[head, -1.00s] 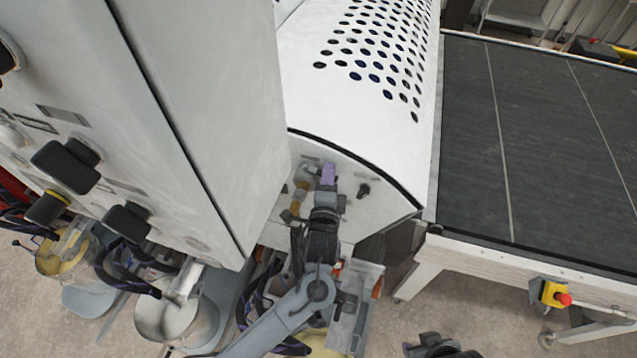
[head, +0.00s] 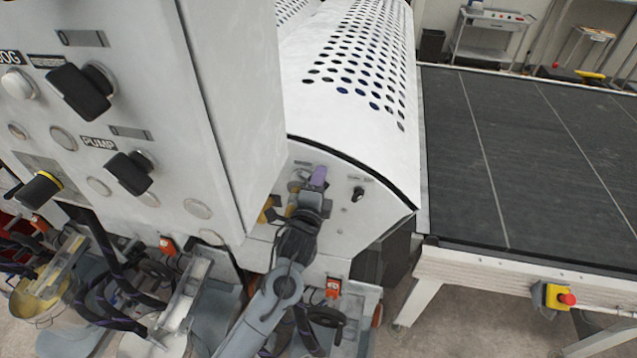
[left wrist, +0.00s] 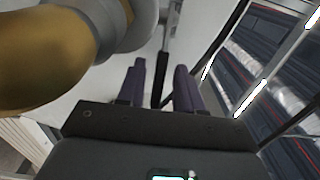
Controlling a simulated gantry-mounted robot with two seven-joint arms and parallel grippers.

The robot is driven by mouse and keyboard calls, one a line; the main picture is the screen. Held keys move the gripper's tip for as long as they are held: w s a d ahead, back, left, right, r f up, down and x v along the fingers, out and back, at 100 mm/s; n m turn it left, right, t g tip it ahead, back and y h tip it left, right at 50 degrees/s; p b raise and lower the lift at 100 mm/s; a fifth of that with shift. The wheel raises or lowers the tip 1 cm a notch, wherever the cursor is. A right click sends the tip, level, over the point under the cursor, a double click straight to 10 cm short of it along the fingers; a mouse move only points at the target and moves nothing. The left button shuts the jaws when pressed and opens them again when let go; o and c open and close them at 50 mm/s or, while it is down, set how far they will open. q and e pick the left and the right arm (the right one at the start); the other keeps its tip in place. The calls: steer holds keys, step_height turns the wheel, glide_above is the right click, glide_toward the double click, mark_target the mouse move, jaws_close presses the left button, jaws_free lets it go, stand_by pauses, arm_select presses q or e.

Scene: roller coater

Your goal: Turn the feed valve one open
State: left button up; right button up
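My left gripper (head: 318,178) is up against the white machine's end panel (head: 375,212), its purple fingertips near the panel's top. Brass-coloured fittings (head: 268,210) show just left of it, partly hidden by the gripper. In the left wrist view the gripper's two purple fingers (left wrist: 160,82) stand apart. A thin dark bar (left wrist: 164,50) shows in the gap between them, with no clear contact. A large brass cylinder (left wrist: 40,62) with a grey rounded part fills the upper left. I cannot tell which part is feed valve one. My right gripper is not in view.
A control cabinet with black knobs (head: 130,172) stands at left. A small black knob (head: 358,193) is right of the gripper. The dark conveyor (head: 530,150) and a red emergency button (head: 566,299) are at right. Hoses and pots crowd the floor below.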

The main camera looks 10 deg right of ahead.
arm_select(q)
steer(key=shift+f, duration=0.1)
steer(key=b+v, duration=0.2)
steer(key=v, duration=0.9)
steer(key=shift+b, duration=0.3)
